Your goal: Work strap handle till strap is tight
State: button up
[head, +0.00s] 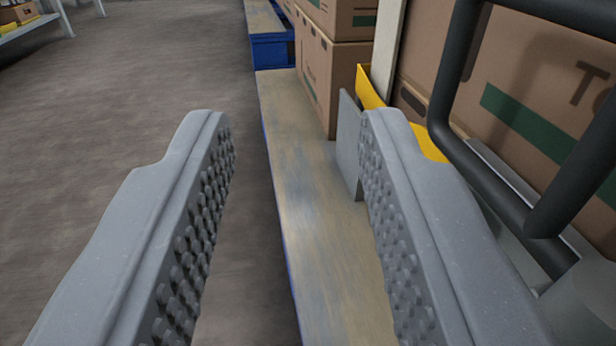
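My gripper (297,135) is open, its two grey studded fingers wide apart with nothing between them. A yellow strap (368,88) shows beside the cartons, partly hidden behind the right finger; more yellow shows right of that fingertip (430,144). A thin grey metal plate (348,143) stands upright just beyond the right fingertip. A black bent tube (458,158), which looks like the strap handle, loops at the right, close to the camera and outside the right finger. Grey metal parts lie below it. I cannot tell how tight the strap is.
Brown cartons (318,75) stand on a worn wooden pallet (297,180) with blue sides. A large carton (535,100) with a green stripe fills the right behind the tube. Another blue-sided pallet (268,50) is farther back. The concrete floor (130,80) at left is clear; a shelf (28,27) stands far left.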

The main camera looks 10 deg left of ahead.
jog(key=s+d+p, duration=0.1)
jog(key=s+p, duration=0.3)
jog(key=s, duration=0.5)
jog(key=shift+s+d, duration=0.2)
jog(key=shift+d, duration=0.1)
jog(key=shift+r, duration=0.1)
dwell(0.4)
